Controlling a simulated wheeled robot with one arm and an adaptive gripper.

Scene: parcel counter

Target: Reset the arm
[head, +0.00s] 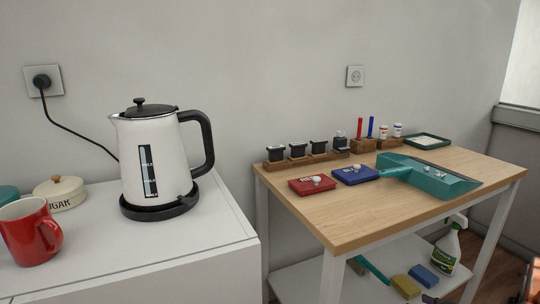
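My arm and gripper do not show clearly in the head view, so I cannot see whether the gripper is open or holds anything. A wooden-topped table (345,223) with white legs stands at the right. On it lie a red box or pad (308,188) and a blue one (352,177), each with a small pale knob-like item on top. A teal dustpan-shaped tray (430,180) lies at the right, with small pale bits in it. Several dark-topped stampers stand in a wooden rack (305,160) at the back.
A white kettle (158,165) stands on its black base on a white cabinet (130,268). A red mug (30,232) and a sugar pot (60,193) are beside it. A spray bottle (447,250) and sponges (406,286) sit on the lower shelf. The table's front left is clear.

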